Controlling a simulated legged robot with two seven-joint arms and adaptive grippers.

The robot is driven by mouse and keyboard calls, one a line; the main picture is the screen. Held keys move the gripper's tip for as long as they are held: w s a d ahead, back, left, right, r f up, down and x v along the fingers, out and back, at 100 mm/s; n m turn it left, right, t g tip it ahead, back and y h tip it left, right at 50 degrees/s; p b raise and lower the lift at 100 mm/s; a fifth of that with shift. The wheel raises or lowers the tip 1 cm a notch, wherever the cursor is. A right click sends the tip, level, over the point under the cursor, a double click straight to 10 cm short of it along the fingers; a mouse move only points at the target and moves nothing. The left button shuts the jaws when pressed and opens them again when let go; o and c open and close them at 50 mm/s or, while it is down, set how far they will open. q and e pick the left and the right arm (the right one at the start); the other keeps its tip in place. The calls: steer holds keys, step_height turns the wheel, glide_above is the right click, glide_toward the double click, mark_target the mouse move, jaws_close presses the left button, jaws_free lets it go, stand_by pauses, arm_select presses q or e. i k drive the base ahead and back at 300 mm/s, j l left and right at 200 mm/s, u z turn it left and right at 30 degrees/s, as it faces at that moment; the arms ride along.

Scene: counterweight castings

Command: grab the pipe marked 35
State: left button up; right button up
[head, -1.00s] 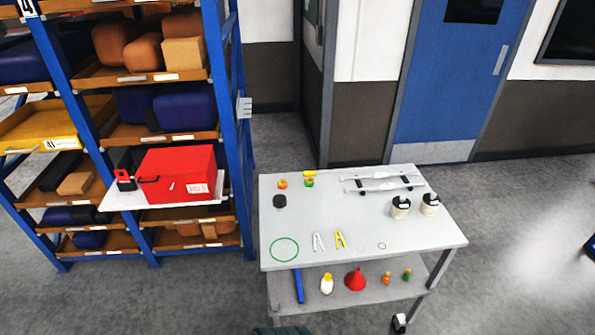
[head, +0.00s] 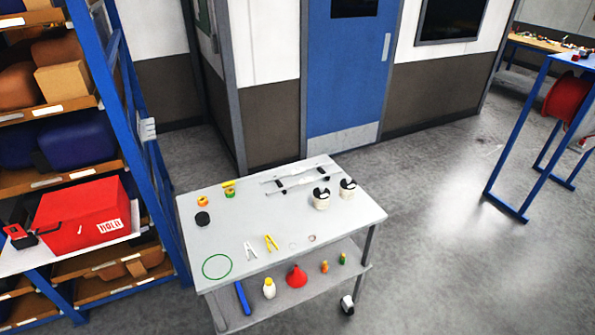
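Two thin, pale pipe-like rods lie side by side near the back edge of the grey cart top (head: 215,235) in the head view. The far rod (head: 292,175) and the near rod (head: 310,184) are both close to black pieces that may be supports. No number 35 is readable on either rod, so I cannot tell which one is marked. Neither of my grippers shows in this view.
A green ring (head: 217,266) and clips (head: 271,243) lie nearer. The lower shelf holds a red funnel (head: 297,276). A blue rack (head: 128,115) stands left. Floor (head: 440,240) right of the cart is open.

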mark_target(307, 180)
steer(key=i+j, duration=0.1)
steer(key=i, duration=0.35)
steer(key=i+j+z, duration=0.1)
steer(key=i, duration=0.35)
steer(key=i+l+z, duration=0.1)
steer(key=l+z, duration=0.15)
steer(key=i+l+z, duration=0.1)
steer(key=l+z, duration=0.15)
steer(key=l, duration=0.15)
steer(key=i+l+z, duration=0.2)
steer(key=l, duration=0.15)
steer(key=i+l+z, duration=0.95)
steer(key=i+u, duration=0.95)
steer(key=k+l, duration=0.05)
